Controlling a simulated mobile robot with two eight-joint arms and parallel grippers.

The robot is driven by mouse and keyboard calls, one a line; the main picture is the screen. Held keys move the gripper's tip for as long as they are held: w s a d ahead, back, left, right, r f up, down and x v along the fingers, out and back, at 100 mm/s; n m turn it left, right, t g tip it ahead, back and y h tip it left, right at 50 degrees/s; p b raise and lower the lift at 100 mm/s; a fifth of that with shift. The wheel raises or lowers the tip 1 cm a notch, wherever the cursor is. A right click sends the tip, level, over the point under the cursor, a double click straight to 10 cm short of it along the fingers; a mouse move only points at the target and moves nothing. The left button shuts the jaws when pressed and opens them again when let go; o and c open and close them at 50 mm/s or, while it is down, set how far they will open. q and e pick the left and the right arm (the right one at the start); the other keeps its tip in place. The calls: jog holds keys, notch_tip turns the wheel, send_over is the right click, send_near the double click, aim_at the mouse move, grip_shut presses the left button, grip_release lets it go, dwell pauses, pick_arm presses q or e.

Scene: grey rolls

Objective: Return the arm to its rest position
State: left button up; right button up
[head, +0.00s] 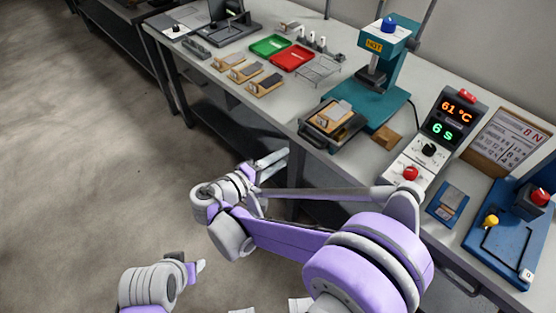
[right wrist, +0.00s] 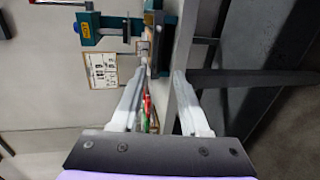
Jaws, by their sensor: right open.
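My right arm (head: 290,240) reaches forward from the lower right, its links folded in front of the workbench. My right gripper (head: 270,160) is off the bench's front edge, near the teal press. In the right wrist view my right gripper (right wrist: 161,78) shows two pale fingers spread apart with nothing held between them. My left arm (head: 150,286) shows at the lower left above the floor. Its gripper end (head: 196,268) is small, and I cannot tell if its fingers are apart.
The workbench (head: 225,98) holds a teal press (head: 385,60), a red tray (head: 291,57), a green tray (head: 269,45), a control box (head: 432,140) reading 61 °C and a blue fixture (head: 505,235). The bench edge runs close to my right arm. Open floor (head: 80,170) lies left.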

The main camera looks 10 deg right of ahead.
jog(key=shift+d, duration=0.1)
jog(key=s+d+r+m+g+y+p, duration=0.2)
jog(key=s+d+g+y+p, duration=0.4)
jog(key=d, duration=0.5)
jog(key=s+r+m+t+y+p, duration=0.1)
jog(key=s+r+m+y+p, duration=0.1)
jog(key=s, duration=0.5)
jog(key=s+r+m+y+p, duration=0.2)
jog(key=s+m+y+p, duration=0.1)
jog(key=s, duration=0.4)
jog(key=shift+s+d+m+t+y, duration=0.3)
jog(key=shift+s+t+y, duration=0.1)
jog(key=shift+y, duration=0.2)
